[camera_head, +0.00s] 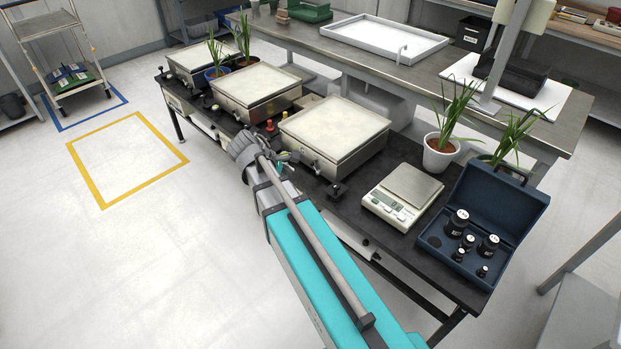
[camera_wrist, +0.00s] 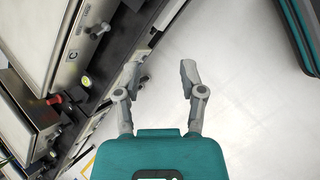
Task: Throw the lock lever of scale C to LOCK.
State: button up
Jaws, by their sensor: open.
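Scale C, with a large pale flat top (camera_head: 335,128), is the nearest of the big scales on the dark bench. In the wrist view its front face (camera_wrist: 75,55) runs along the upper left and bears the letter C. My gripper (camera_head: 243,146) is at the front edge of the bench, near the left end of scale C. In the wrist view my gripper (camera_wrist: 164,60) is open and empty, with the lever up and left of its fingers.
Red knobs (camera_head: 269,125) stand between scale C and the middle scale (camera_head: 256,90). A yellow-green round level (camera_wrist: 86,82) sits near the C label. A black block (camera_head: 337,190) stands before scale C. A small digital scale (camera_head: 403,194) and weight case (camera_head: 490,215) are right.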

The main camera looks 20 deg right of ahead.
aim_at(315, 168)
jog(key=w+d+f+n+t+h+b, duration=0.1)
jog(key=w+f+n+h+b, duration=0.9)
jog(key=b, duration=1.9)
jog(key=w+f+n, duration=0.5)
jog(key=f+n, duration=0.1)
jog(key=shift+h+b, duration=0.3)
jog(key=shift+d, duration=0.15)
jog(key=shift+w+d, duration=0.15)
jog(key=shift+d, duration=2.1)
jog(key=shift+w+d, duration=0.2)
jog(key=shift+d, duration=2.05)
jog(key=shift+w+d, duration=0.15)
jog(key=shift+d, duration=2.1)
grip_shut()
